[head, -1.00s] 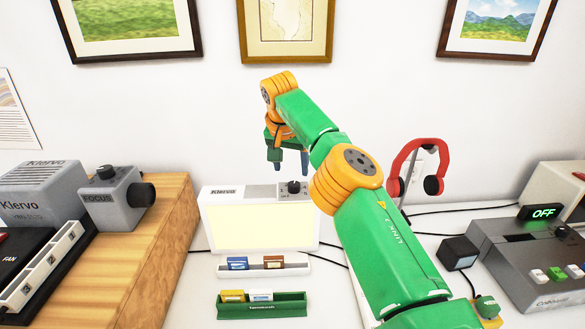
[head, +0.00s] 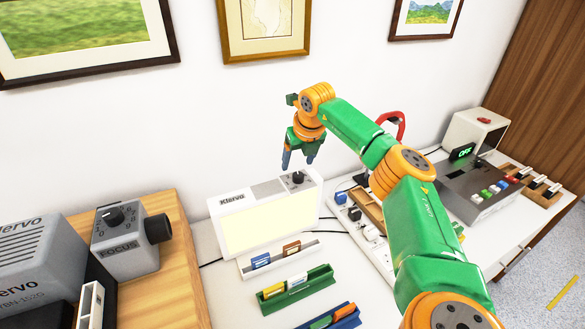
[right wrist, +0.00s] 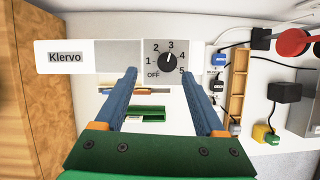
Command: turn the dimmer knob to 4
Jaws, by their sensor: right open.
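The dimmer knob (head: 298,178) is a black round knob on top of the white Klervo light box (head: 228,200), whose front panel is pale and lit. My right gripper (head: 298,161) is open and empty above the knob, fingers downward. In the right wrist view the blue fingers (right wrist: 160,73) are apart, with the knob showing between and beyond their tips. My left gripper is not in view.
A grey FOCUS box (head: 125,240) with its own knob stands on the wooden block at left. Card holders, including a green one (head: 300,290), lie in front of the light box. A grey console (head: 465,190) and red headphones (head: 393,124) are at right.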

